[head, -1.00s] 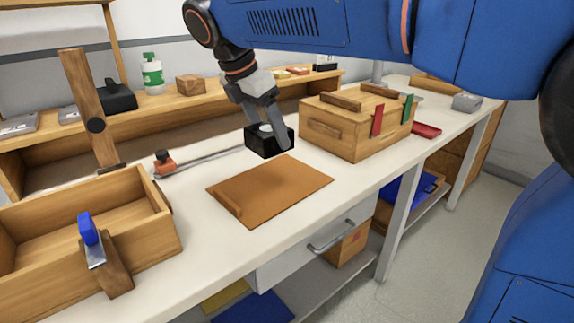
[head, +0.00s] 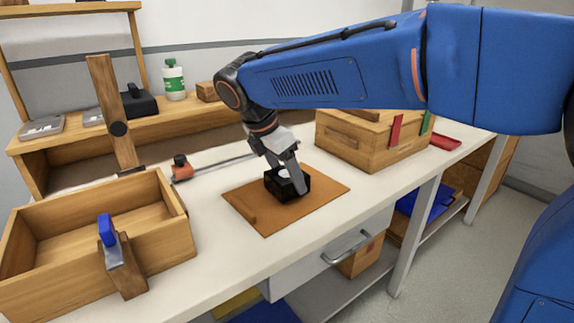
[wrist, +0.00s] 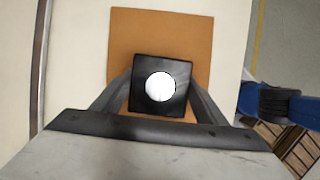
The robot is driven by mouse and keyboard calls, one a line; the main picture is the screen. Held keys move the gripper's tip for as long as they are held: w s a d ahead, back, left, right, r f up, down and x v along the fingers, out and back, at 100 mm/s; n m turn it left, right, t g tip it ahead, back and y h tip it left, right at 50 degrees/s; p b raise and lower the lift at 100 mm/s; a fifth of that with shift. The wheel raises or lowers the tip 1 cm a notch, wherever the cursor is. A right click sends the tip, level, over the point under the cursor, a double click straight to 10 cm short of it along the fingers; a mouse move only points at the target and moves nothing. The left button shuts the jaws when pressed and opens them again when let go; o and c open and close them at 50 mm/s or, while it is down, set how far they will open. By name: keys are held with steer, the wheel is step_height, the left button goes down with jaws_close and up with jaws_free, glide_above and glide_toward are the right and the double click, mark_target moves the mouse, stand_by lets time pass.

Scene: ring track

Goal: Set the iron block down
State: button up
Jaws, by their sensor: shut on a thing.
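The iron block is a black cube (head: 287,184) with a round white spot on top. My gripper (head: 287,178) is shut on it, one finger on each side, as the wrist view (wrist: 160,85) also shows. The block is over the middle of a brown board (head: 327,187) with a raised strip at its front left edge. In the wrist view the board (wrist: 160,30) surrounds the block. I cannot tell whether the block's underside touches the board.
An open wooden box (head: 60,216) with a blue-handled tool (head: 107,232) at its side stands left. A closed wooden chest (head: 370,145) stands behind right. An orange-ended rod (head: 182,168) lies behind the board. The bench front beside the board is clear.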

steer(key=shift+f, duration=0.2)
steer(key=o, duration=2.1)
steer(key=v, duration=1.2)
steer(key=s+d+f+m+y, duration=0.1)
steer(key=s+d+f+m, duration=0.1)
steer(key=d+m, duration=0.35)
steer(key=s+d+f+m, duration=0.2)
steer(key=d+f, duration=0.1)
steer(key=d, duration=0.5)
steer(key=s+d+f+m+y, duration=0.1)
steer(key=s+d+f+m, duration=0.15)
steer(key=d, duration=0.35)
steer(key=s+d+f+m, duration=0.4)
steer(key=f+m, duration=0.1)
steer(key=s+d+f+m+t+y, duration=0.1)
steer(key=s+d+f+m, duration=0.2)
steer(key=s+f+m, duration=0.1)
steer(key=s+d+f+m+t, duration=0.1)
steer(key=s+d+f+m, duration=0.3)
steer(key=s+f+m, duration=0.1)
steer(key=shift+s+d+f+m+y, duration=0.25)
steer(key=shift+d+f+m+y, duration=0.05)
steer(key=shift+f+m, duration=0.1)
